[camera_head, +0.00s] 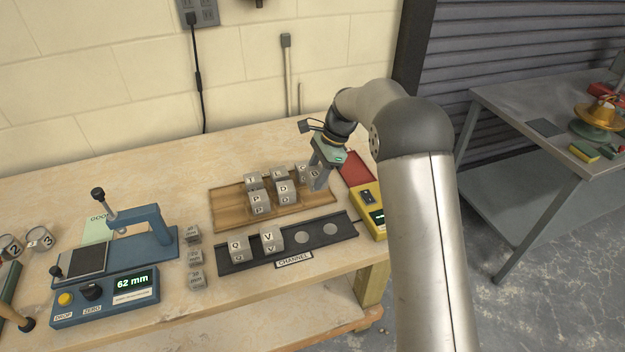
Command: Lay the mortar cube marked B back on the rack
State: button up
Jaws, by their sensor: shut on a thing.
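The wooden rack (226,214) lies on the bench and bears several grey mortar cubes, among them ones marked P (260,203) and D (284,192). My gripper (317,185) points down over the rack's right end. It is shut on a grey cube (314,174) whose face seems to read B, though the letter is small. The fingers hide part of this cube. I cannot tell whether it touches the rack.
In front lies a black tray labelled CHANNEL (294,259), with cubes Q (238,248) and V (271,241) and bare round spots. A yellow device (368,198) stands close right. A blue tester (105,300) reading 62 mm and several small cubes (195,257) stand left.

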jog(key=w+f, duration=0.1)
jog(key=f, duration=0.1)
jog(key=w+a+f+p, duration=0.1)
jog(key=w+f, duration=0.1)
jog(key=shift+w+f, duration=0.1)
jog(key=shift+f, duration=1.5)
jog(key=shift+f, duration=0.25)
jog(key=o, duration=1.2)
jog(key=shift+c, duration=0.2)
jog(key=shift+r, duration=0.15)
